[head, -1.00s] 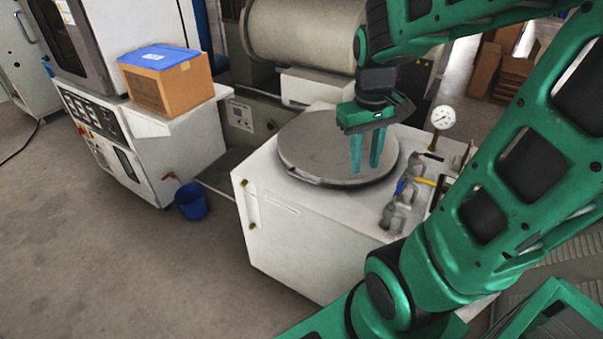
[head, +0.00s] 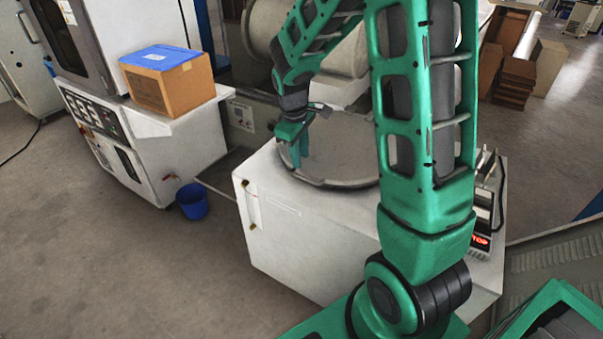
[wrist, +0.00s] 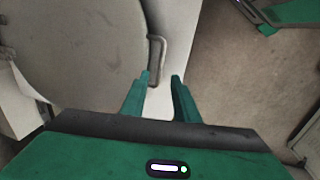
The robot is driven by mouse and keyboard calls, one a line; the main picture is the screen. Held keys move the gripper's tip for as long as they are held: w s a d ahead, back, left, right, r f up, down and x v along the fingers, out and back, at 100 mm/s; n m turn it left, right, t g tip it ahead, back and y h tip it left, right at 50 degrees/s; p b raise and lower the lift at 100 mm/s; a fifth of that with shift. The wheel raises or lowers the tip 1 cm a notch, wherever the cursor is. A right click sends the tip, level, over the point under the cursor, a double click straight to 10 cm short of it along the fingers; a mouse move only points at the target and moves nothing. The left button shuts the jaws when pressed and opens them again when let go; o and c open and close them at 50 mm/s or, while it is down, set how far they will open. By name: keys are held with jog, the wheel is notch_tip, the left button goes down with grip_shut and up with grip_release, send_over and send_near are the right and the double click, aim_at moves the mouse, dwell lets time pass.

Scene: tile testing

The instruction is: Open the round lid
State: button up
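The round lid (head: 345,150) is a flat grey disc lying on top of a white box-shaped machine (head: 310,235). It looks shut, and my arm hides its right side in the head view. In the wrist view the lid (wrist: 75,50) fills the upper left, with a small bar handle (wrist: 160,52) on its edge. My gripper (head: 299,160) is over the lid's left part, fingers pointing down. In the wrist view my gripper (wrist: 161,78) is open and empty. The handle appears just beyond the fingertips, nearly in line with the gap; I cannot tell whether they touch.
A cardboard box (head: 165,85) with a blue top sits on a white cabinet (head: 180,145) at left. A blue bucket (head: 192,201) stands on the floor between cabinet and machine. A large cylinder (head: 265,30) is behind the lid. The floor at front left is clear.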

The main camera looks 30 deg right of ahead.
aim_at(303, 179)
jog(key=f, duration=0.2)
jog(key=d+f, duration=0.1)
jog(key=f, duration=0.5)
jog(key=shift+w+d+f, duration=0.1)
jog(key=shift+w+d, duration=0.1)
jog(key=shift+w, duration=0.1)
jog(key=shift+c, duration=0.3)
grip_shut()
